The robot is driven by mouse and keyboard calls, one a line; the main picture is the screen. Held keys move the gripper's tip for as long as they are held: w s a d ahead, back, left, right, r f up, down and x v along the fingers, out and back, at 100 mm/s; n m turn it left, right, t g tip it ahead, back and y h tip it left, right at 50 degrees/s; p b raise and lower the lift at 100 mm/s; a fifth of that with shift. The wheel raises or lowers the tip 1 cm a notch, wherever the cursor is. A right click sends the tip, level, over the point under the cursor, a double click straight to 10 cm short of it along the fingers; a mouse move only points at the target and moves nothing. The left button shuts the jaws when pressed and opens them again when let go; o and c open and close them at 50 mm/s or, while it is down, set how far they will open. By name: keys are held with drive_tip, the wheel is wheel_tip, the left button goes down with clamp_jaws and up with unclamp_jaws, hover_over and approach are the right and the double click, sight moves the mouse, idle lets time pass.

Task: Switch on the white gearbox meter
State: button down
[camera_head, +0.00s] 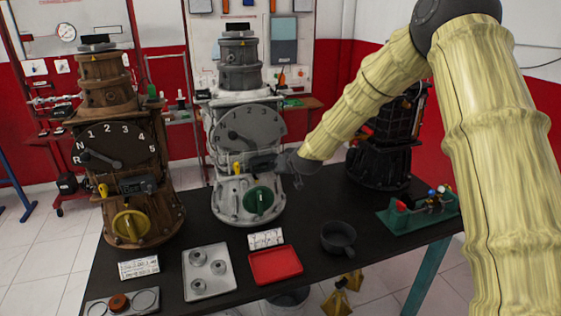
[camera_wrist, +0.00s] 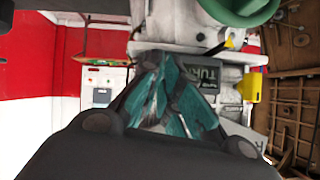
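The white gearbox (camera_head: 225,192) stands upright on the dark table, with a grey dial, a yellow lever (camera_head: 237,168) and a green knob (camera_head: 258,200). Its small dark meter box (camera_head: 260,162) sits on the front between dial and knob. My gripper (camera_head: 284,161) is at the right side of this box. In the wrist view the teal finger pads (camera_wrist: 172,98) are drawn together, with nothing seen between them. They are close in front of the dark meter label (camera_wrist: 207,74), which reads "TUR" and is partly covered. Contact cannot be told, and no switch is clearly visible.
A brown gearbox (camera_head: 127,195) with a yellow knob stands left; a black gearbox (camera_head: 385,160) stands right, behind my arm. A grey tray (camera_head: 209,289), red tray (camera_head: 276,265), dark pan (camera_head: 338,237) and green fixture (camera_head: 418,216) lie on the table (camera_head: 195,238).

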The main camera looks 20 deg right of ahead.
drive_tip(key=shift+w+r+g+p, duration=0.1)
drive_tip(key=shift+r+g+p, duration=0.15)
drive_tip(key=shift+g+p, duration=0.4)
drive_tip(key=shift+f, duration=0.1)
drive_tip(key=c, duration=1.6)
unclamp_jaws()
drive_tip(key=v, duration=1.2)
drive_tip(key=shift+w, duration=0.15)
